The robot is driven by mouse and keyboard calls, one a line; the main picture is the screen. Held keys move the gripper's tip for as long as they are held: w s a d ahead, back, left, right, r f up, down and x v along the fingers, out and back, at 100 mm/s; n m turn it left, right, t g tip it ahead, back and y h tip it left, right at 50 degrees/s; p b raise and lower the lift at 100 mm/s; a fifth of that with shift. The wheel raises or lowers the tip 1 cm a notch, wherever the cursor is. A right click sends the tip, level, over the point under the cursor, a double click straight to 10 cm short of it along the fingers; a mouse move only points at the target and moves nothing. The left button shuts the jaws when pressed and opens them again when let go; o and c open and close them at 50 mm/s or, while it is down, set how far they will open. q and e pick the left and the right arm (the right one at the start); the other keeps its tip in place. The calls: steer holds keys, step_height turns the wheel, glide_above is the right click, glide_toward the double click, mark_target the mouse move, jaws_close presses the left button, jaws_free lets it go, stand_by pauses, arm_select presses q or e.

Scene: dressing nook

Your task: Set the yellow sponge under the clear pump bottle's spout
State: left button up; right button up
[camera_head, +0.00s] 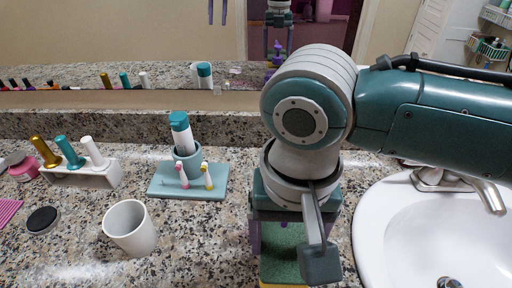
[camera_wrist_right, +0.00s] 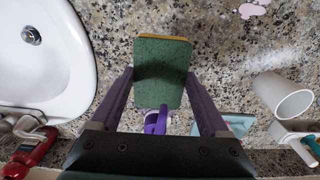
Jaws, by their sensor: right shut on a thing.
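The sponge (camera_wrist_right: 160,80) has a green scouring face with a yellow layer under it. In the right wrist view it sits between the purple fingers of my right gripper (camera_wrist_right: 160,78), which is shut on it. In the head view the sponge (camera_head: 283,250) shows partly below my right gripper (camera_head: 283,240), with a yellow edge at the bottom. I cannot tell whether it touches the counter. A purple pump top (camera_wrist_right: 155,120) shows just below the sponge in the right wrist view, mostly covered. The bottle's body is hidden. My left gripper is not directly in view.
A white sink (camera_head: 440,230) with a faucet (camera_head: 485,195) lies to the right. A white cup (camera_head: 131,228), a teal toothbrush stand (camera_head: 218,184) and a white holder with several bottles (camera_head: 88,175) stand left. Granite counter is free between cup and gripper. A mirror backs the counter.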

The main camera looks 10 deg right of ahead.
mark_target(284, 247)
steer(key=shift+f, duration=0.3)
steer(key=o, duration=1.2)
steer(key=shift+c, duration=0.2)
step_height(284, 247, up, 13)
steer(key=p, duration=0.3)
steer(key=s+a+f+n+t+y, duration=0.1)
steer(key=s+a+f+n+y, duration=0.2)
steer(key=s+a, duration=0.15)
steer(key=s+d+n+t+h, duration=0.1)
steer(key=s+d, duration=0.3)
steer(key=d, duration=0.3)
steer(key=s+d+n+t+h, duration=0.1)
steer(key=s+d, duration=0.2)
steer(key=d, duration=0.4)
steer(key=shift+s+f+t+h, duration=0.3)
steer(key=shift+s+f+h, duration=0.05)
steer(key=shift+h, duration=0.05)
